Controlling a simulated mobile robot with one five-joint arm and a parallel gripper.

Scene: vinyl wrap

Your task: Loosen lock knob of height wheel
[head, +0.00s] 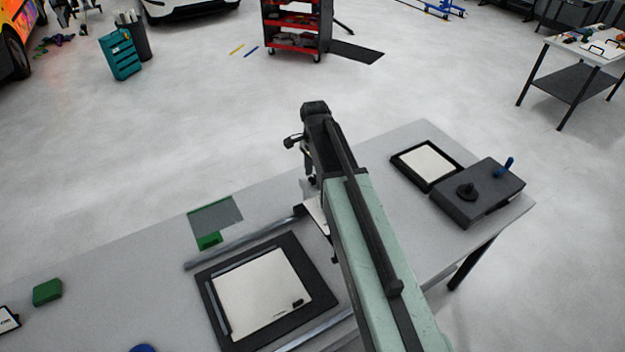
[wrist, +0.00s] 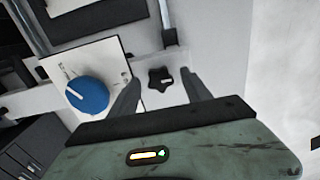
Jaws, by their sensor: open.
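A blue wheel (wrist: 88,94) with a white pointer mark sits on a white plate (wrist: 62,66) with printed markings in the wrist view. To its right is a small black star-shaped lock knob (wrist: 160,78) on a pale surface. My gripper (wrist: 157,72) is open, with one finger to each side of the black knob in the picture. I see no contact between fingers and knob, and cannot tell the height gap. In the head view my arm hides the wheel and the knob; a white plate edge (head: 318,214) shows beside it.
A grey table (head: 400,225) carries a black-framed white panel (head: 262,290), a metal rail (head: 245,238), a green block (head: 47,291), and a dark box (head: 478,192) with a black knob and blue lever. Metal rods border the wheel's area in the wrist view. Open floor lies beyond the table.

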